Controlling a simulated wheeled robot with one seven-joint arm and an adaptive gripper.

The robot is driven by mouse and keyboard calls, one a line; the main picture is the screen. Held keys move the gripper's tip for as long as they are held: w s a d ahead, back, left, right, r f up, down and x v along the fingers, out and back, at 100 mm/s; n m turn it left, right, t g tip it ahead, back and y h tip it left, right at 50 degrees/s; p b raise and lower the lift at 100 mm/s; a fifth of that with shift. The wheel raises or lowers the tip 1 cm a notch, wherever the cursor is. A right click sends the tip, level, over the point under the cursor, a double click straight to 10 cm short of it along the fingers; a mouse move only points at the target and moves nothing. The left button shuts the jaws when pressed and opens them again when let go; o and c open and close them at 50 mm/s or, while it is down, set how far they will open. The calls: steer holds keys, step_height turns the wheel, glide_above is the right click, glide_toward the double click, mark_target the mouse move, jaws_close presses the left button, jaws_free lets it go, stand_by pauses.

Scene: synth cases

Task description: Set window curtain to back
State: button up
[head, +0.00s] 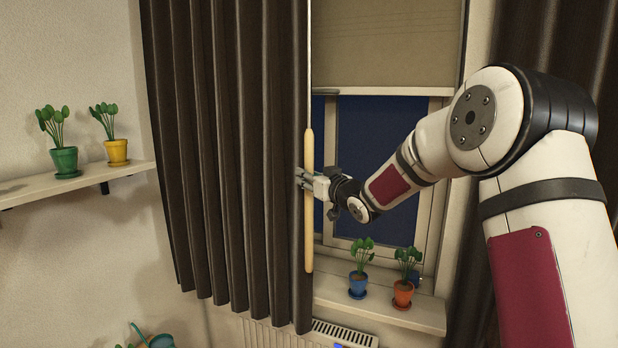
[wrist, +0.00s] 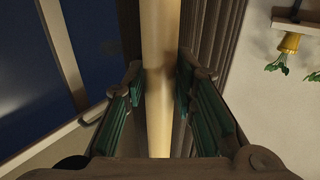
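The dark brown window curtain (head: 228,150) hangs in vertical folds left of the window. A long pale wand (head: 309,235) hangs upright along the curtain's right edge. My gripper (head: 304,179) reaches in from the right at about the wand's mid-height. In the wrist view my gripper (wrist: 160,90) has one finger on each side of the wand (wrist: 161,35), very near it. I cannot tell whether both fingers touch it. The curtain's folds (wrist: 218,40) show just right of the wand there.
A beige blind (head: 385,45) covers the upper window. A wall shelf (head: 85,182) with green and yellow pots is at left. A radiator (head: 270,335) is below the window.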

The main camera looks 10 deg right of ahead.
jaws_close()
